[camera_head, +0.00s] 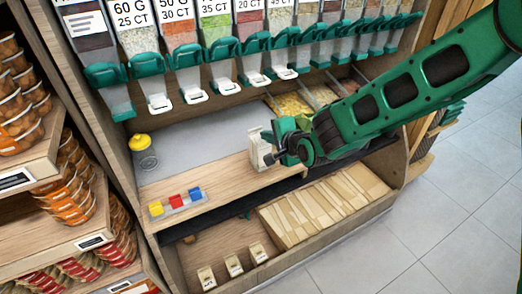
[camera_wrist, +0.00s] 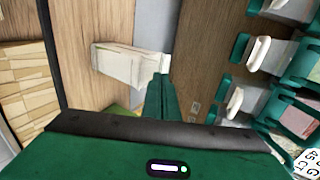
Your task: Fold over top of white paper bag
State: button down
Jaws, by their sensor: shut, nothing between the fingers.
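The white paper bag (camera_head: 260,148) stands on the wooden counter in the head view, just left of my gripper (camera_head: 277,158). In the wrist view the bag (camera_wrist: 128,64) shows as a pale, narrow shape just beyond my gripper (camera_wrist: 162,84). My gripper's fingers are closed together with nothing between them, beside the bag. I cannot tell whether they touch it. Whether the bag's top is folded is too small to tell.
A tray with yellow, red and blue blocks (camera_head: 176,203) and a yellow-lidded jar (camera_head: 144,152) stand at left. Dispensers with teal spouts (camera_head: 220,65) hang above the counter. A lower bin holds tan packets (camera_head: 322,208); three small packs (camera_head: 233,265) stand below.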

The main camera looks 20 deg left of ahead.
jog(key=shift+r, duration=0.1)
jog(key=r, duration=0.1)
jog(key=s+d+r, duration=0.1)
jog(key=r, duration=0.1)
jog(key=s+d+r, duration=0.1)
jog(key=shift+d+r, duration=0.15)
jog(key=shift+r, duration=0.25)
dwell(0.5)
